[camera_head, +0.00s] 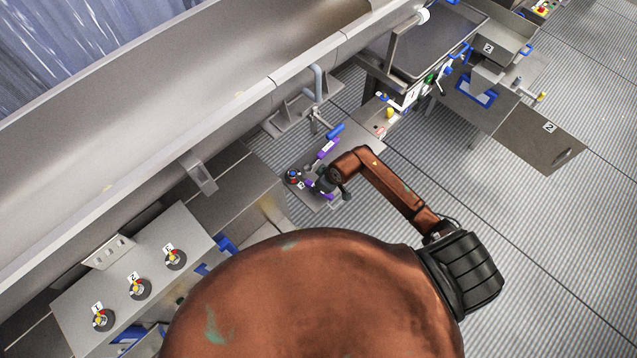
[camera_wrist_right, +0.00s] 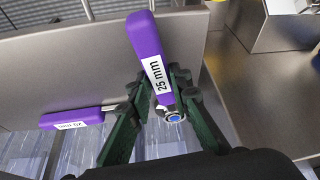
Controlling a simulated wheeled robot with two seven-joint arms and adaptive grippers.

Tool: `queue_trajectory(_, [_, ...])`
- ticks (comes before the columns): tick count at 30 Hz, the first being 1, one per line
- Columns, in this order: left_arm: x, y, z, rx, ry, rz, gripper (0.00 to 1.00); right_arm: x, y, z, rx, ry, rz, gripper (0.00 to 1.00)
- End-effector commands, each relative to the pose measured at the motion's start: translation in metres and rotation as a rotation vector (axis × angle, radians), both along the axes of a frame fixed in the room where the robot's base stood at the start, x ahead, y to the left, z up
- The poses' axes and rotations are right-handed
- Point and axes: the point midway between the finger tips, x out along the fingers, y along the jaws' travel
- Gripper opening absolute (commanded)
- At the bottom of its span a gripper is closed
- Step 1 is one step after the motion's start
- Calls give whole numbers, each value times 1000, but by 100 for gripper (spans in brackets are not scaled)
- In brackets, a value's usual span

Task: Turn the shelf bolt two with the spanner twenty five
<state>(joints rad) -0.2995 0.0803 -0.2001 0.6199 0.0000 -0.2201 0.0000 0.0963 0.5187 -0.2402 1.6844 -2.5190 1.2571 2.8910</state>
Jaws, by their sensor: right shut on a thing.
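The purple spanner labelled 25 mm (camera_wrist_right: 150,50) is between the dark green fingers of my right gripper (camera_wrist_right: 160,88), which is shut on it. A round blue-centred part (camera_wrist_right: 173,117) shows at its lower end. In the head view, my right gripper (camera_head: 328,182) is over a small metal shelf, with purple (camera_head: 318,189) showing beside it. My left gripper is not in view.
Another purple-handled tool (camera_wrist_right: 72,119), its label hard to read, lies left of the held spanner. A purple labelled item (camera_head: 326,149) and a red-and-blue knob (camera_head: 293,177) are near my right gripper in the head view. A long metal trough (camera_head: 150,120) runs along the left.

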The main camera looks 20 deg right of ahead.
Motion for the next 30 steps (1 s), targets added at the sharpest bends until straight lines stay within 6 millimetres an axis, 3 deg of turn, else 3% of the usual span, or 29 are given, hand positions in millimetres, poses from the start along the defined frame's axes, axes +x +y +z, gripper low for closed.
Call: queue_trajectory(30, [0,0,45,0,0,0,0,-11,21,0,3,4,-195,0])
